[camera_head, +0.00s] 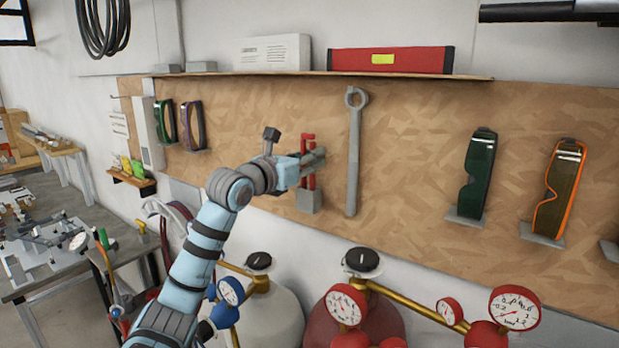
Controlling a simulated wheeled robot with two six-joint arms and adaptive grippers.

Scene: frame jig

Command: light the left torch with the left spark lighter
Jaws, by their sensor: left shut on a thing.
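My left gripper (314,162) is at the brown pegboard, shut on a red-handled tool (307,182) that looks like the spark lighter. The tool stands upright at a small grey holder (309,203) on the board. The gripper covers its middle, and I cannot tell whether it is clear of the holder. I cannot make out the left torch for certain in this view. My right gripper is not in view.
A large grey wrench (353,150) hangs just right of the gripper. A shelf (400,75) with a red level (390,60) runs above. Gas cylinders with red gauges (516,308) stand below. Goggles (477,173) hang at right. A cluttered metal table (60,270) is at left.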

